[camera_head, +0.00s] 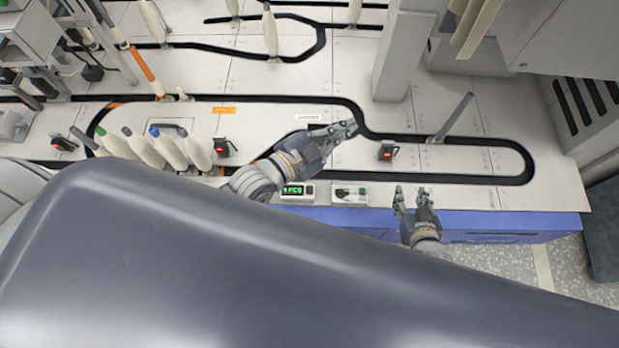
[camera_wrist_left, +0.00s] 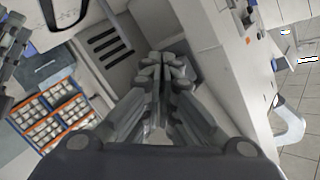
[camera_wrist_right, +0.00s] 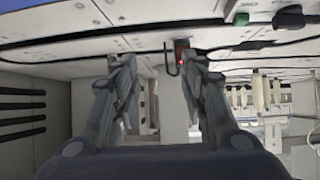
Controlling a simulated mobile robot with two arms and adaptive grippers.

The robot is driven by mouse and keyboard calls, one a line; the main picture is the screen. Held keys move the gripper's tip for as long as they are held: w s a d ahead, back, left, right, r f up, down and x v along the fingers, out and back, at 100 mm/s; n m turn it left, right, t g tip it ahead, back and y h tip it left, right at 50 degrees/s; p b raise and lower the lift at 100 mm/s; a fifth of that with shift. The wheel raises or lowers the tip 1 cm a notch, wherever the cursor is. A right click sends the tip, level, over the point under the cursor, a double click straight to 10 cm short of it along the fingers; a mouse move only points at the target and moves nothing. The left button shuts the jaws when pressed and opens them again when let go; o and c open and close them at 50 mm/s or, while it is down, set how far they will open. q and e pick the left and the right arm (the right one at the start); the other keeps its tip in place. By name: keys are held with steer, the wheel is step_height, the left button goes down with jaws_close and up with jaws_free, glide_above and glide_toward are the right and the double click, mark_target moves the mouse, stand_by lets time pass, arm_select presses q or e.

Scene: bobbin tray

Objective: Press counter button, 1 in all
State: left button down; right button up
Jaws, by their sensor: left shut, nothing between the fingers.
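The counter (camera_head: 292,190) is a small box with a green lit display, at the table's front edge in the head view. A small dark button (camera_head: 309,189) sits at the right end of its face. My left gripper (camera_head: 350,128) is shut and empty, above the table up and to the right of the counter. In the left wrist view its fingers (camera_wrist_left: 164,60) meet at the tips. My right gripper (camera_head: 412,192) is open and empty at the front edge, right of the counter. Its fingers (camera_wrist_right: 160,70) stand apart in the right wrist view.
A switch box (camera_head: 349,193) with a black knob and green button stands just right of the counter. A red-lit sensor (camera_head: 387,151) and a grey rod (camera_head: 455,117) stand on the table (camera_head: 490,150). Several cream bobbins (camera_head: 170,150) stand left of my left arm.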

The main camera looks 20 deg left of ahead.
arm_select(q)
step_height(320, 180, down, 6)
steer(key=s+a+r+m+g+y+p, duration=0.1)
steer(key=s+a+m+g+p, duration=0.1)
steer(key=s+g+p, duration=0.15)
steer(key=m+g+y+p, duration=0.1)
steer(key=g+y, duration=0.1)
steer(key=g, duration=0.1)
glide_above(311, 192)
step_height(311, 192, down, 6)
arm_select(e)
steer(key=s+d+f+g+h, duration=0.1)
steer(key=s+d+f+g, duration=0.2)
steer(key=s, duration=0.6)
steer(key=s+d+f+g+h, duration=0.1)
steer(key=s+d+f+g, duration=0.2)
steer(key=s+f+g, duration=0.2)
steer(key=s+f, duration=0.2)
steer(key=s, duration=0.2)
steer(key=shift+s+f+g, duration=0.3)
steer(key=shift+s+f, duration=0.05)
steer(key=shift+f, duration=0.05)
arm_select(q)
steer(key=shift+f, duration=0.1)
arm_select(e)
steer(key=shift+w+a, duration=0.1)
